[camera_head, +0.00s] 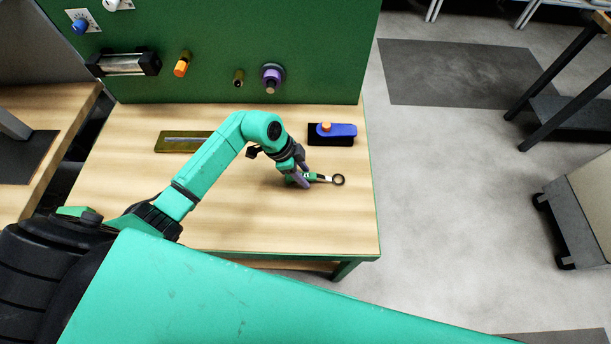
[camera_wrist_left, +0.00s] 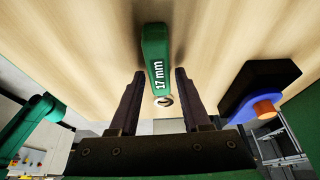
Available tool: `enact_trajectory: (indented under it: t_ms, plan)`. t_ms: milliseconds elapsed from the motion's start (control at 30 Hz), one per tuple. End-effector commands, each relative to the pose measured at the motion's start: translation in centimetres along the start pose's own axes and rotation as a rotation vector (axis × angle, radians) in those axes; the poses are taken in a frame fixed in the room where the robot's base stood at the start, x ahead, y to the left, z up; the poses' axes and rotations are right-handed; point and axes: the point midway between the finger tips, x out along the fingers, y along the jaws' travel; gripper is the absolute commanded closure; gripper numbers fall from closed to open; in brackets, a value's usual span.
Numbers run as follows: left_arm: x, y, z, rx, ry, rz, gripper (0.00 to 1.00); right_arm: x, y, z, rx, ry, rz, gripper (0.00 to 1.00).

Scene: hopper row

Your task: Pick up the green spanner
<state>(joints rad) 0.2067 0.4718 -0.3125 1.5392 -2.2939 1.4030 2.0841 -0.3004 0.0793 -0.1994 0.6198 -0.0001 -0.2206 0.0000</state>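The green spanner (camera_head: 315,177) lies on the light wooden bench top, its dark ring end pointing right in the head view. In the left wrist view its green handle (camera_wrist_left: 154,50) reads "17 mm", and a metal ring shows at its near end. My left gripper (camera_head: 302,181) is down at the spanner and hides part of its handle. In the left wrist view the gripper's two fingers (camera_wrist_left: 159,74) are spread, one on each side of the spanner, with gaps visible; it is not gripped. My right gripper is in neither view.
A blue part with an orange knob (camera_head: 343,130) sits on a black base behind the spanner. An olive tray (camera_head: 180,142) lies to the left. A green back panel (camera_head: 310,40) with several knobs and a handle stands behind. Bench front is clear.

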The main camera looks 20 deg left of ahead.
Motion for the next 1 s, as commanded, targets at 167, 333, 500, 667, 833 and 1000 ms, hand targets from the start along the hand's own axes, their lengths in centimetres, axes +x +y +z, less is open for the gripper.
enact_trajectory:
  t_ms: [167,333,500,667,833,1000]
  plan:
    - [0.0,0.0,0.0,0.0,0.0,0.0,1.0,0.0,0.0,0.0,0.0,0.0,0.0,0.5]
    - [0.0,0.0,0.0,0.0,0.001,0.0,1.0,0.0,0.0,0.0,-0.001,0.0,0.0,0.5]
    - [-0.5,0.0,-0.3,0.001,0.003,-0.001,1.0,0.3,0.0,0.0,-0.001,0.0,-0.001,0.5]
    - [-3.1,-0.1,-1.4,0.005,0.002,-0.005,1.0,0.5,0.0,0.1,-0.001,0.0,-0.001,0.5]
    - [-8.7,-0.2,-3.6,0.008,0.001,-0.011,1.0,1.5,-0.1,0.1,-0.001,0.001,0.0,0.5]
    - [-14.5,-0.1,-6.0,0.006,0.002,-0.008,1.0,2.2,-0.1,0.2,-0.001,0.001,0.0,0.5]
